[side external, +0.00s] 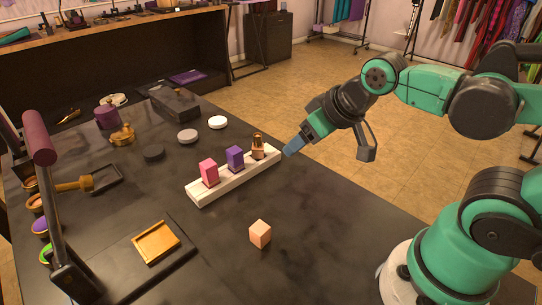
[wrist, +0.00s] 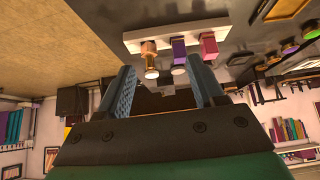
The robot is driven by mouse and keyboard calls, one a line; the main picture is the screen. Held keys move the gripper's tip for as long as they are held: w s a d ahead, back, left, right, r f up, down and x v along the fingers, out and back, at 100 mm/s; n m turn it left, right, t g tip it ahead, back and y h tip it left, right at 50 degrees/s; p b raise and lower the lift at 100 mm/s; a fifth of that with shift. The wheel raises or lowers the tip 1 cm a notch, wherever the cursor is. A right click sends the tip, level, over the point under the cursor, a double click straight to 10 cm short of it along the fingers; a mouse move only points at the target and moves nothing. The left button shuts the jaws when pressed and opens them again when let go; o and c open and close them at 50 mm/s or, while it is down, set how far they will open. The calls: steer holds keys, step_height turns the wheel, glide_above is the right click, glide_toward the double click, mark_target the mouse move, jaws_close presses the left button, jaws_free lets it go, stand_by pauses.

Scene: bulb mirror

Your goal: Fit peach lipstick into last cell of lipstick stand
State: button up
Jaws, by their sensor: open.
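The peach block (side external: 260,233), which appears to be the peach lipstick, sits on the dark table in front of the white lipstick stand (side external: 205,194). I cannot make it out in the wrist view. The stand holds a pink block (side external: 209,172) and a purple block (side external: 235,158). A small gold-brown piece (side external: 258,149) stands at its far end, seemingly in or over the end cell. The stand (wrist: 165,42) and the gold piece (wrist: 149,50) also show in the wrist view. My gripper (side external: 293,148) is open and empty, just right of the stand's far end.
A dark tray with a gold-brown square inset (side external: 156,243) lies at the front left. A purple-topped post (side external: 40,145) rises at the left. Several round lids, pots and a gold bottle (side external: 122,134) stand behind the stand. The table around the peach block is clear.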

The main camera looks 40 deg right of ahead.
steer(key=g, duration=0.7)
glide_above(258, 135)
step_height(258, 135, down, 2)
steer(key=shift+s+f+m, duration=0.1)
steer(key=shift+f+m, duration=0.05)
steer(key=shift+m, duration=0.15)
steer(key=shift+w+f, duration=0.2)
steer(key=shift+f, duration=2.95)
jaws_close()
